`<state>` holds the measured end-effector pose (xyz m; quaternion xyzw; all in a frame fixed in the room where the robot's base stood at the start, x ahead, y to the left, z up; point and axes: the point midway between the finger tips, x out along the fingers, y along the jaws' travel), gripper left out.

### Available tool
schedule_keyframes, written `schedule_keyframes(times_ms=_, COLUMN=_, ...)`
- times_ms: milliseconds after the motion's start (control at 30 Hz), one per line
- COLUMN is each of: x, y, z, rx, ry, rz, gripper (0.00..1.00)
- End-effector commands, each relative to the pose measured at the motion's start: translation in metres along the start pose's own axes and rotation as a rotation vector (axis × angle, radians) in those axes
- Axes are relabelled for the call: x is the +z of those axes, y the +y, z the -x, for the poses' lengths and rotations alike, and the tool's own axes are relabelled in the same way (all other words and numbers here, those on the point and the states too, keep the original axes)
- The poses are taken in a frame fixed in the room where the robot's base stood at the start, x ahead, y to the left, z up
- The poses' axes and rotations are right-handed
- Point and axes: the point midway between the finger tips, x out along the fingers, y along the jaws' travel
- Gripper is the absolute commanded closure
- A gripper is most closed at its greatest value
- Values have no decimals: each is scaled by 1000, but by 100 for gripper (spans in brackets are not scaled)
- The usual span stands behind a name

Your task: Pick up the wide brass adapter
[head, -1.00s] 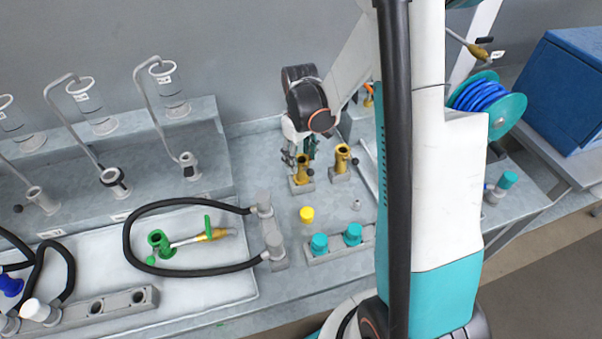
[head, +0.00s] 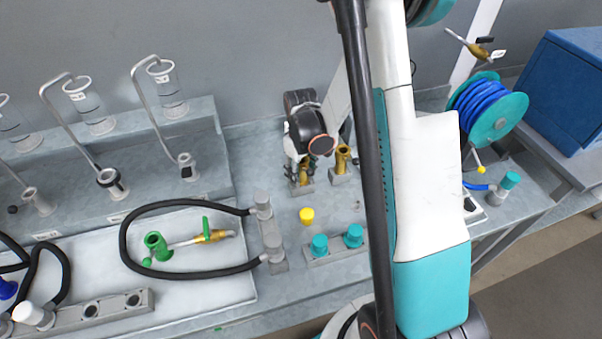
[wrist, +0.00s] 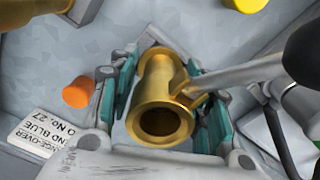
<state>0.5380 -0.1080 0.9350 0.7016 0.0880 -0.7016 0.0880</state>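A brass adapter (wrist: 160,98) with a flanged round mouth stands between the teal-padded fingers of my gripper (wrist: 164,96) in the wrist view. The fingers are open on either side, with narrow gaps visible. In the head view my gripper (head: 300,172) is low at the left of two brass adapters and partly hides that left adapter (head: 305,175). The other brass adapter (head: 342,158) stands in a grey holder just to the right. I cannot tell from their looks which is the wide one.
A yellow cap (head: 307,215) and two teal caps (head: 319,244) are in front. An orange plug (wrist: 78,92) and a label (wrist: 42,133) lie left in the wrist view. A grey rod (wrist: 240,74) runs close beside the right finger. A black hose (head: 130,225) loops at left.

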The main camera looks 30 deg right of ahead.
Motion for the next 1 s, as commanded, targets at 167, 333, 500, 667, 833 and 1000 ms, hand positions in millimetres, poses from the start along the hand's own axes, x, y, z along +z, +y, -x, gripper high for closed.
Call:
schedule_keyframes(times_ms=167, x=0, y=0, z=0, rx=0, ry=0, rz=0, gripper=98)
schedule_keyframes(times_ms=333, x=0, y=0, z=0, rx=0, ry=0, rz=0, gripper=98)
schedule_keyframes(times_ms=500, x=0, y=0, z=1, rx=0, ry=0, rz=0, gripper=98)
schedule_keyframes(times_ms=667, x=0, y=0, z=8, rx=0, ry=0, rz=0, gripper=98)
schedule_keyframes(times_ms=833, x=0, y=0, z=28, rx=0, ry=0, rz=0, gripper=98)
schedule_keyframes(times_ms=1000, x=1, y=0, z=64, rx=0, ry=0, rz=0, gripper=98)
